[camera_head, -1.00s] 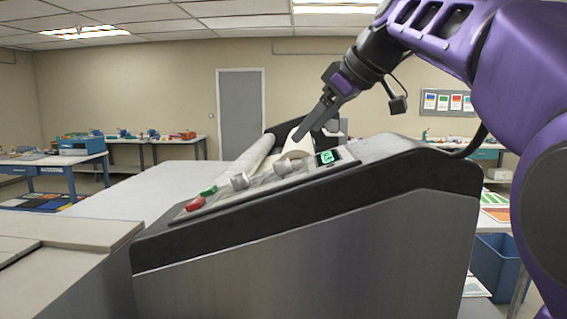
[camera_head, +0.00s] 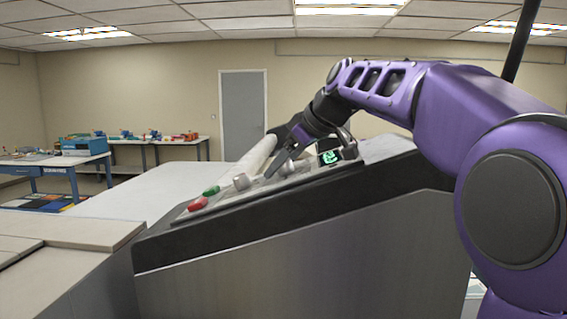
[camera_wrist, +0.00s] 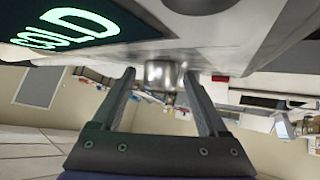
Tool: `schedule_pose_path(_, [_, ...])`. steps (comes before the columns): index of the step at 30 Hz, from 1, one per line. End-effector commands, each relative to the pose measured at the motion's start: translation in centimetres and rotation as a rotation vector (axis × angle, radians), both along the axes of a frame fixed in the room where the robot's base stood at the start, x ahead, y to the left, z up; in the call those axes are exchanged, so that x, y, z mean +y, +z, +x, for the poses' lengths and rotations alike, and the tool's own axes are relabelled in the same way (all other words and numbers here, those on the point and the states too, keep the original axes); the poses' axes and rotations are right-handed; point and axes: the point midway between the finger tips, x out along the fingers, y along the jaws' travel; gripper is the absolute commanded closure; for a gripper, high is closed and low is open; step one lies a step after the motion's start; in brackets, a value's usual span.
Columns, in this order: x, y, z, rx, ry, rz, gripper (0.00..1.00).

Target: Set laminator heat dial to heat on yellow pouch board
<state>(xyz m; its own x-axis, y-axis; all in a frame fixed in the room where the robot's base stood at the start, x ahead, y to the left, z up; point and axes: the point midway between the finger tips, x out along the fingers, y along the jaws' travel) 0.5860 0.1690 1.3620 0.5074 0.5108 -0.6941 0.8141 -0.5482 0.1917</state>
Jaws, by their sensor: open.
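The laminator's sloped control panel is in front of me in the head view. A silver knob (camera_head: 288,168) sits near a small display (camera_head: 329,157) with green marks. In the wrist view a metal knob (camera_wrist: 161,73) lies between the fingertips of my open gripper (camera_wrist: 158,82), with a gap showing on both sides. The display (camera_wrist: 75,27) beside it shows the green word COLD, turned over. In the head view my gripper (camera_head: 274,170) is down at the panel by the knob and partly covers it. I cannot make out a yellow pouch board.
A second silver knob (camera_head: 240,181), a green button (camera_head: 211,191) and a red button (camera_head: 197,204) lie lower on the panel. A pale roller (camera_head: 258,155) runs behind it. Benches (camera_head: 62,166) stand far left.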

Motion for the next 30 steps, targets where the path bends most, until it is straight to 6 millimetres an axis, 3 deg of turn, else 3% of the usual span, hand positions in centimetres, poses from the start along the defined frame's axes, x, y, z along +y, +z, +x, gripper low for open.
schedule_pose_path(2, [-0.01,0.01,-0.01,0.0,0.0,0.0,0.32])
schedule_pose_path(13, [-0.02,0.04,-0.01,0.0,0.0,0.0,0.99])
schedule_pose_path(23, [0.04,-0.05,-0.08,-0.012,-0.028,0.0,1.0])
schedule_pose_path(30, [0.13,-0.15,-0.17,-0.058,-0.143,-0.003,1.0])
